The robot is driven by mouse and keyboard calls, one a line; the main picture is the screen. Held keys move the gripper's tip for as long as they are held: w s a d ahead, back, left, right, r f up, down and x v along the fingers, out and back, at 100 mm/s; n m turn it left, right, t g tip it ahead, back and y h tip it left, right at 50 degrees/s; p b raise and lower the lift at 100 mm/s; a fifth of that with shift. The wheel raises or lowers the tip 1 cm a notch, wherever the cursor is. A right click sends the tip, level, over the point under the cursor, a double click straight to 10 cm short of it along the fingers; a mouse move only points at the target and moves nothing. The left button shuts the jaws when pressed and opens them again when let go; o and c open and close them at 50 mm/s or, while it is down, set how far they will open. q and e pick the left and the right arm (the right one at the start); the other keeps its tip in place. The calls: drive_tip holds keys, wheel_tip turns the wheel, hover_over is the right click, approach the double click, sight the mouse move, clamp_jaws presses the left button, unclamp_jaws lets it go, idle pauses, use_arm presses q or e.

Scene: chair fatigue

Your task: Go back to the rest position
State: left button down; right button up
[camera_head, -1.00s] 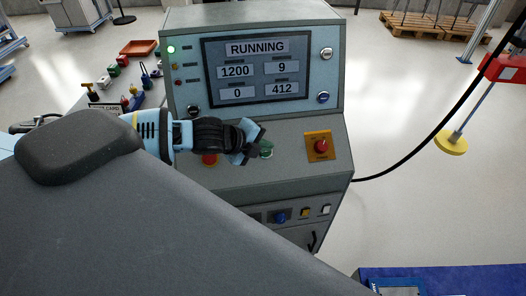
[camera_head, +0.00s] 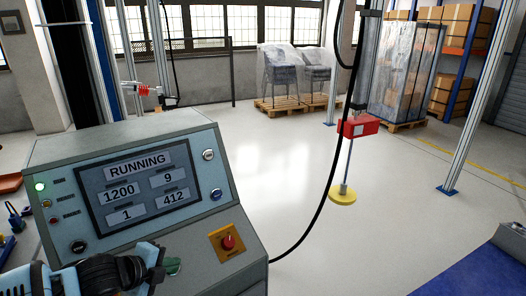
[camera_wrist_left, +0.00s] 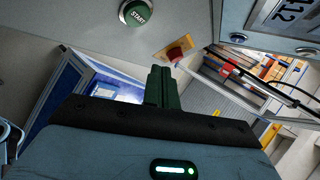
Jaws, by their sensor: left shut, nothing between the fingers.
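My left gripper (camera_head: 160,262) is at the lower left of the head view, over the sloped desk of the grey control console (camera_head: 120,140). Its fingers are shut with nothing between them. In the left wrist view the closed dark green fingers (camera_wrist_left: 162,88) point toward the panel. The green START button (camera_wrist_left: 138,12) is just beyond and apart from them in that view. In the head view the green button (camera_head: 173,266) is partly hidden behind the gripper. The console screen (camera_head: 140,188) reads RUNNING, with 1200, 9, 1 and 412. My right gripper is not in view.
A red button on a yellow plate (camera_head: 228,243) is on the desk right of the gripper. A black cable hangs to the floor beside the console. Wrapped chairs (camera_head: 283,75) stand on pallets behind. The middle floor is clear.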

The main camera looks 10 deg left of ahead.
use_arm(q)
drive_tip(key=s+d+f+n+h, duration=0.2)
drive_tip(key=s+d+f+n, duration=0.75)
drive_tip(key=d+f, duration=0.3)
drive_tip(key=s+a+f+n+y, duration=0.2)
drive_tip(key=s+f+n, duration=0.3)
drive_tip(key=s, duration=0.3)
drive_tip(key=s+a+f+n+y, duration=0.1)
drive_tip(key=s+f+n, duration=0.3)
drive_tip(key=s, duration=0.4)
drive_tip(key=shift+s+a+f+n+y, duration=0.25)
drive_tip(key=shift+a+f+n+y, duration=0.15)
drive_tip(key=shift+n+y, duration=0.15)
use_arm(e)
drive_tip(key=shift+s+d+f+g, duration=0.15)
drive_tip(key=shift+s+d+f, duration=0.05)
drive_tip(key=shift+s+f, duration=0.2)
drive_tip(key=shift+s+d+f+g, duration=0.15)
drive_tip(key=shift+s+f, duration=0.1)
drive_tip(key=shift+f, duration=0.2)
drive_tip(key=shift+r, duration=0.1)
